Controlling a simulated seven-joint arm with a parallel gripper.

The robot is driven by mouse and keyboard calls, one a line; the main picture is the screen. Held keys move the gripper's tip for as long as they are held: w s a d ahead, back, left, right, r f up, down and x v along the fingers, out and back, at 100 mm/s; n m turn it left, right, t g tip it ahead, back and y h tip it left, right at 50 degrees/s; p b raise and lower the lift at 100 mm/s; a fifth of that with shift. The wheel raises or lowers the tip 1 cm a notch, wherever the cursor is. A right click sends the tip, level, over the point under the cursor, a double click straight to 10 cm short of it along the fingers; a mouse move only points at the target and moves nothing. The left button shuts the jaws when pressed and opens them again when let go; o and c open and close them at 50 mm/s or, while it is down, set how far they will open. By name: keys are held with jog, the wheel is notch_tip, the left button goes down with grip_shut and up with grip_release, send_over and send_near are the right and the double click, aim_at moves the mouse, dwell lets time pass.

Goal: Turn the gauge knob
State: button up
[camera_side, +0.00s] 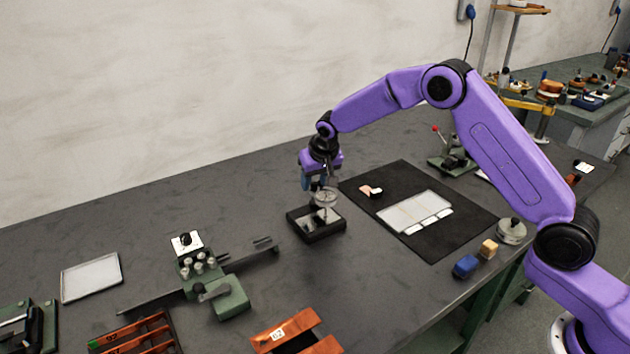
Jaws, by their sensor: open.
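My gripper (321,186) points down over a shallow black tray (318,237) near the middle of the table. Its fingers are open, but they are small and partly hidden. A pale round piece (326,198) shows right at the fingertips, above the tray; I cannot tell whether they touch it. To the left, apart from my gripper, stands a green fixture (232,300) with a long dark bar, several silver knobs (198,263) and a grey lever. No part is clearly marked as the gauge knob; I cannot tell which one it is.
A black mat (441,241) with pale sheets (413,212) lies to the right. A flat pale tray (91,277) is at the left, and orange holders (290,333) are in front. The table behind the black tray is clear.

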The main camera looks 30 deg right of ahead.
jog(key=shift+w+f, duration=0.1)
jog(key=shift+f, duration=0.15)
grip_shut()
jog(key=n+y, duration=0.1)
jog(key=n, duration=0.2)
jog(key=n+y, duration=0.1)
jog(key=n, duration=0.3)
jog(key=shift+d+y, duration=0.2)
jog(key=shift+y, duration=0.1)
jog(key=n+g+y, duration=0.1)
jog(key=n, duration=0.2)
jog(key=shift+w+d+n+g+y, duration=0.1)
jog(key=shift+n+g+y, duration=0.2)
jog(key=shift+n, duration=0.75)
jog(key=shift+n+g+y, duration=0.1)
jog(key=shift+n+g, duration=0.3)
jog(key=shift+n, duration=0.65)
